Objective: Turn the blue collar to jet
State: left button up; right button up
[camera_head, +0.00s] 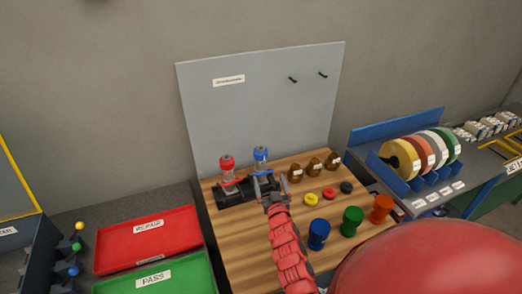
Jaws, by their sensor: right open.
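A blue-topped pump bottle (261,157) stands upright in a black holder (235,196) on the wooden table, and the blue collar is at its top. A red-topped pump bottle (227,169) stands to its left in the same holder. My right gripper (267,181) is open just in front of and below the blue-topped bottle, hiding its lower part. I cannot tell whether the fingers touch the bottle. The collar's marking is too small to read. My left gripper is not in view.
Small brown bottles (314,164) stand at the table's back right. Yellow, red and black discs lie before them. Blue (318,234), green (352,221) and orange (382,209) cups stand in front. Red (148,240) and green (155,276) trays lie left. A grey board (262,105) rises behind.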

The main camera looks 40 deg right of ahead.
jog(key=p, duration=0.1)
send_near(262, 157)
jog(key=x, duration=0.5)
jog(key=shift+s+d, duration=0.1)
jog(key=shift+d, duration=0.05)
jog(key=b+x, duration=0.4)
jog(key=x, duration=0.3)
jog(key=shift+f+b, duration=0.15)
jog(key=shift+b, duration=0.15)
jog(key=shift+w+d, duration=0.1)
jog(key=shift+w, duration=0.45)
